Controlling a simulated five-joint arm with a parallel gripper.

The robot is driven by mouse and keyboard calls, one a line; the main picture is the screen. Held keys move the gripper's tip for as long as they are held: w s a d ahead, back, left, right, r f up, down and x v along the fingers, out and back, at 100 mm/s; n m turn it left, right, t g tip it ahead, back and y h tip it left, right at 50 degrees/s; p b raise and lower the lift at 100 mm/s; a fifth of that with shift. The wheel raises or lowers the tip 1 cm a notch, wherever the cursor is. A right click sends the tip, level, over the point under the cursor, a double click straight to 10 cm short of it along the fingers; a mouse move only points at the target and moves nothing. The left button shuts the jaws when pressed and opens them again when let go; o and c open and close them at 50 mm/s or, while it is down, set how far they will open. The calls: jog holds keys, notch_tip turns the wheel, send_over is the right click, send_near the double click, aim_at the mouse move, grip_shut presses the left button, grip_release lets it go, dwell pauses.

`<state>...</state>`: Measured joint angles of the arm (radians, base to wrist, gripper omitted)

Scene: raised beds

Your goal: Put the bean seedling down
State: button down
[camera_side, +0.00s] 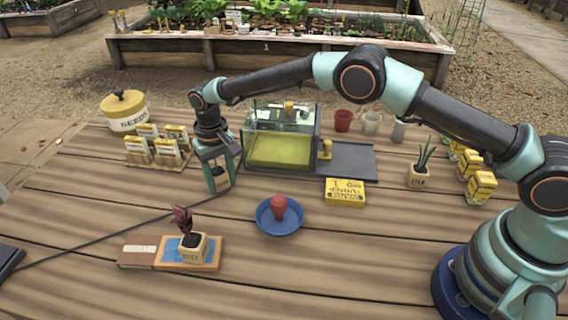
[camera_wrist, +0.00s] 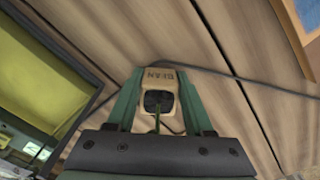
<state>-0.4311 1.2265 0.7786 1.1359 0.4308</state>
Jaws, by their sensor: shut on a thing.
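The bean seedling is in a small cream pot (camera_wrist: 159,78) marked BEAN in the wrist view, with dark soil and a thin green stem pointing toward the camera. My gripper (camera_wrist: 158,95) is shut on this pot, one teal finger on each side. In the side view my gripper (camera_side: 217,184) points down left of the glass case, and the pot (camera_side: 221,183) shows partly between the fingers. The pot is low over the wooden table; I cannot tell whether its base touches the planks. The fingers and wrist hide much of the seedling.
A glass case (camera_side: 280,150) with a yellow floor stands close on the right. Seed packets (camera_side: 158,148) in a rack stand on the left. A blue dish (camera_side: 279,222) and a board (camera_side: 217,252) bearing a BEET pot (camera_side: 194,250) are nearer. A dark cable (camera_side: 110,224) crosses the planks.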

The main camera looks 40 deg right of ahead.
jog(key=shift+f, duration=0.1)
jog(key=shift+c, duration=1.4)
grip_release()
